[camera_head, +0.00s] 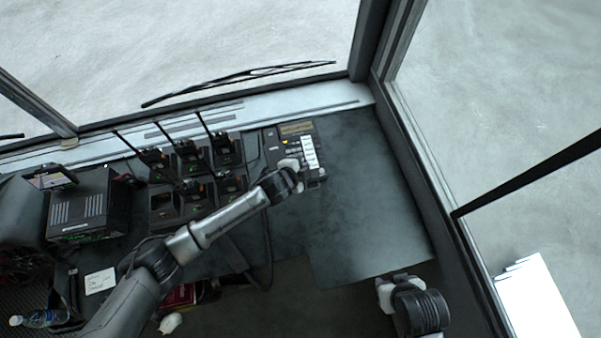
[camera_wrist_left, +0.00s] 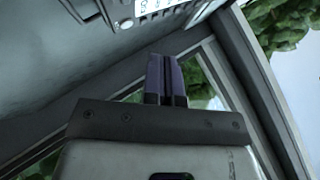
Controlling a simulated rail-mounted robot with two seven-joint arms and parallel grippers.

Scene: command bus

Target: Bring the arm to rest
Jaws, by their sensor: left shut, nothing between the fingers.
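My left arm reaches in from the lower left in the head view, across the dark desk (camera_head: 375,235). Its gripper (camera_head: 300,183) is over the front of a keypad desk unit with a small display (camera_head: 297,128); the wrist hides part of that unit. In the left wrist view the two fingers (camera_wrist_left: 165,78) are together with nothing between them. A corner of a light-coloured device (camera_wrist_left: 150,8) shows beyond them at the top; I cannot tell any contact. My right gripper (camera_head: 384,292) is at the desk's front edge at lower right, its fingers too unclear to judge.
Handheld radios with upright antennas stand in chargers (camera_head: 195,180) left of the keypad unit. A black box (camera_head: 88,208), a paper note (camera_head: 100,281) and a bottle (camera_head: 42,318) are further left. The desk's right part is clear, bounded by the window frame (camera_head: 425,165).

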